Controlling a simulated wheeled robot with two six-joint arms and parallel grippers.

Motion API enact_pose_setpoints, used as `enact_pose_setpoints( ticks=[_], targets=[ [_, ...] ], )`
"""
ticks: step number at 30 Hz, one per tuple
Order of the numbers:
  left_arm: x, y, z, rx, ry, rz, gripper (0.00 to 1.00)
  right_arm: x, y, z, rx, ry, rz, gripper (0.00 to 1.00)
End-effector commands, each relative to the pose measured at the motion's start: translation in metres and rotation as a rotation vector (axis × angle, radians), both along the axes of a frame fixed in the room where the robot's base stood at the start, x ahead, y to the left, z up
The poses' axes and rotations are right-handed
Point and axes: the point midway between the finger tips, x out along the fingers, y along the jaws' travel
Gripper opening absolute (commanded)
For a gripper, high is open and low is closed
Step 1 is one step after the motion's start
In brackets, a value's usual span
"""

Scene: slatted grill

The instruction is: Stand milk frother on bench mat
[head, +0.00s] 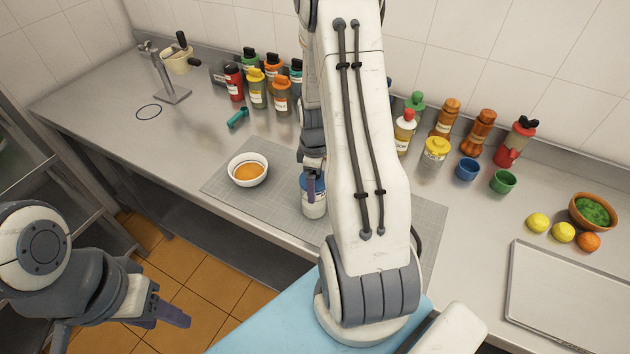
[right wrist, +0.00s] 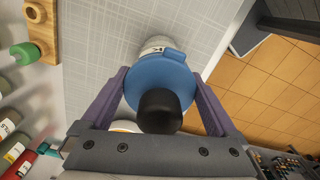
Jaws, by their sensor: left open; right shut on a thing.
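The milk frother (head: 314,208) is a pale, labelled container with a blue lid. The right wrist view shows the lid (right wrist: 158,72) and its black knob from above. My right gripper (head: 312,187) is shut on it, with one purple finger on each side of the lid (right wrist: 160,85). It is upright or nearly so, over the grey gridded bench mat (head: 270,205), which also shows in the right wrist view (right wrist: 105,50). I cannot tell whether its base touches the mat. My right arm hides much of the mat. My left gripper (head: 168,312) is open and empty, low over the floor.
A white bowl of orange food (head: 247,170) sits on the mat, left of the frother. Several bottles (head: 257,88) line the back. A blue cup (head: 467,169) and a green cup (head: 503,181) stand right. A tray (head: 570,300) lies front right. The mat's front left is bare.

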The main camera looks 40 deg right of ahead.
Motion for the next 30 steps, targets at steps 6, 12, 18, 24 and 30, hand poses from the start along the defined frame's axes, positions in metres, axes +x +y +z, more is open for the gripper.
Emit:
enact_pose_setpoints(
  ticks=[6, 12, 18, 24, 30],
  targets=[
    [0.0, 0.0, -0.002, 0.0, 0.0, 0.001, 0.5, 0.0, 0.0, -0.003, 0.0, 0.0, 0.0, 1.0],
    [0.0, 0.0, 0.001, 0.0, 0.0, 0.0, 0.5, 0.0, 0.0, 0.001, 0.0, 0.0, 0.0, 1.0],
    [0.0, 0.0, -0.007, 0.0, 0.0, 0.001, 0.5, 0.001, -0.001, 0.021, -0.004, -0.005, 0.0, 1.0],
    [0.0, 0.0, -0.018, 0.0, 0.0, 0.003, 0.5, 0.002, -0.001, 0.062, -0.005, -0.009, 0.0, 1.0],
    [0.0, 0.0, -0.026, 0.0, 0.0, 0.005, 0.5, 0.001, -0.001, 0.1, -0.003, -0.005, 0.0, 1.0]
  ],
)
